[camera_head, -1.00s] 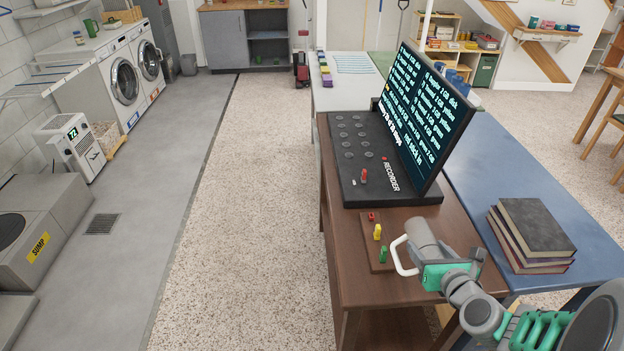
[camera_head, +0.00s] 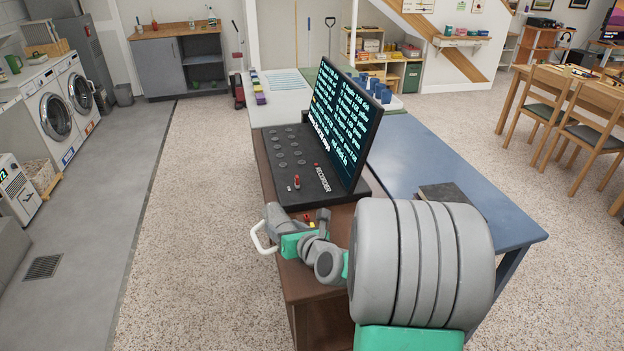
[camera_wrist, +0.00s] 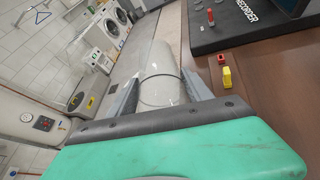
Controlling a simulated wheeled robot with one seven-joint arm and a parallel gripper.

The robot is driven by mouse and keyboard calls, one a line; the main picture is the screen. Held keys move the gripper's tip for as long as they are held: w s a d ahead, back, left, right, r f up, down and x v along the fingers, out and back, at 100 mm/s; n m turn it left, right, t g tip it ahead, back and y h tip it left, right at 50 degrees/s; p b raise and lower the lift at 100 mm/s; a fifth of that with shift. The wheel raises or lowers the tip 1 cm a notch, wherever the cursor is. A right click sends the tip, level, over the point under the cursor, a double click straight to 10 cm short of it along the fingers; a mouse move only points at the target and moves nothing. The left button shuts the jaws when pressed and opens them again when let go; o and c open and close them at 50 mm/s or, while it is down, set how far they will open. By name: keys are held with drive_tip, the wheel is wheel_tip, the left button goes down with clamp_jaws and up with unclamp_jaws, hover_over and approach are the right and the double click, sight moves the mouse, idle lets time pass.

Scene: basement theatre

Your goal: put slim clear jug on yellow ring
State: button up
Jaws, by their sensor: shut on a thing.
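My gripper (camera_wrist: 160,100) is shut on the slim clear jug (camera_wrist: 160,75), a pale see-through cylinder with a thin dark line around it, lying between the two fingers in the wrist view. In the head view my gripper (camera_head: 295,240) is over the near end of the brown table, and a white loop handle (camera_head: 262,238), seemingly the jug's, juts out to its left. My arm hides part of the jug there. I cannot make out a yellow ring in either view.
The brown table (camera_head: 310,290) bears a black recorder panel (camera_head: 300,165) with a tilted screen (camera_head: 340,120). Small red (camera_wrist: 222,57) and yellow (camera_wrist: 227,78) pieces stand near the gripper. A blue table (camera_head: 420,160) with dark books (camera_head: 450,195) adjoins. Speckled floor to the left is clear.

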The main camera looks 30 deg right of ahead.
drive_tip(key=d+r+m+h, duration=0.2)
drive_tip(key=d+m, duration=0.2)
drive_tip(key=d, duration=0.5)
drive_tip(key=shift+h, duration=0.3)
drive_tip(key=s+d+f+b, duration=0.1)
drive_tip(key=d+f, duration=0.3)
drive_tip(key=s+d+f+b, duration=0.2)
drive_tip(key=d+f, duration=0.2)
drive_tip(key=s+d+f+b, duration=0.1)
drive_tip(key=s+d+f, duration=0.1)
drive_tip(key=d+f, duration=0.1)
drive_tip(key=shift+s+d+f+b, duration=0.2)
drive_tip(key=shift+d+f+b, duration=0.15)
drive_tip(key=shift+d, duration=0.45)
drive_tip(key=shift+f, duration=0.45)
drive_tip(key=shift+r, duration=0.1)
drive_tip(key=o, duration=1.1)
drive_tip(key=shift+f, duration=0.2)
drive_tip(key=o, duration=0.4)
